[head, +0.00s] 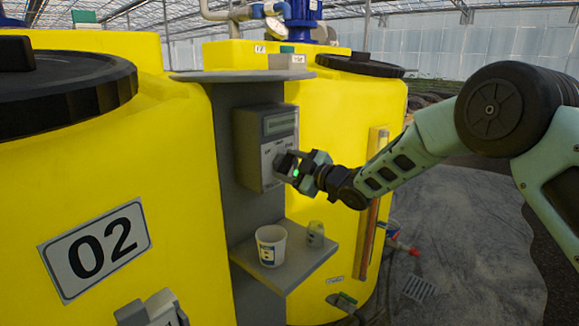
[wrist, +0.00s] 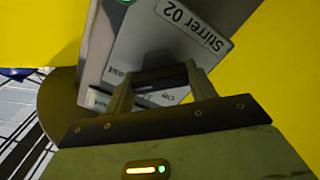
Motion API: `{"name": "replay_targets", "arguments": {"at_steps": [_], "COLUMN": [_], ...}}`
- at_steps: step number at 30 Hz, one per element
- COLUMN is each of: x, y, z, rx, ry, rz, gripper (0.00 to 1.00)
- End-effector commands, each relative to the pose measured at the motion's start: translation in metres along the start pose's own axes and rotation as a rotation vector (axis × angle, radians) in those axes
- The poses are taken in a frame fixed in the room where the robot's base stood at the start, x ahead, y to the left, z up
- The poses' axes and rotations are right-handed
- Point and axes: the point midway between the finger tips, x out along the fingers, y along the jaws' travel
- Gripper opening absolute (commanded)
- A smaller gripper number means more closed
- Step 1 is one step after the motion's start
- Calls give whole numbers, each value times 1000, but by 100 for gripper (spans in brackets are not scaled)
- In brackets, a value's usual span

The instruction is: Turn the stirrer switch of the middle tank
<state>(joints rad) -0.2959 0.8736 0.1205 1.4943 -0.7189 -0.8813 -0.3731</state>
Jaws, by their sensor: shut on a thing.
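The yellow tank marked 02 (head: 150,185) fills the left of the head view. Right of it, a grey control box (head: 250,150) with a display is mounted on a grey panel. My gripper (head: 290,165) is at the lower right of this box's front and hides part of it. In the wrist view, a plate labelled Stirrer 02 (wrist: 190,28) is close ahead. My gripper (wrist: 162,82) is shut on a dark switch handle (wrist: 160,74) beside the plate. Markings around the switch are partly hidden by the fingers, so its setting cannot be read.
A grey shelf (head: 285,278) under the box holds a white cup (head: 271,246) and a small clear jar (head: 315,234). Another yellow tank (head: 345,110) stands behind, with a vertical tube (head: 371,205). A small grey box (head: 150,309) is at the lower left. Floor at right looks open.

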Motion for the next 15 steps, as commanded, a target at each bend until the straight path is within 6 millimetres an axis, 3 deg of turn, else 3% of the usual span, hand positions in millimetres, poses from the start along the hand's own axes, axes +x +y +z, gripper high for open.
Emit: {"name": "replay_targets", "arguments": {"at_steps": [11,12,14,15], "x": [-1,-1,-1,-1], "y": [-2,-2,-1,-1], "z": [3,3,2,2], "rx": [8,8,7,7], "ry": [-5,-5,-5,-4], "rz": [-2,-2,-2,-2], "gripper": [33,64,77,77]}}
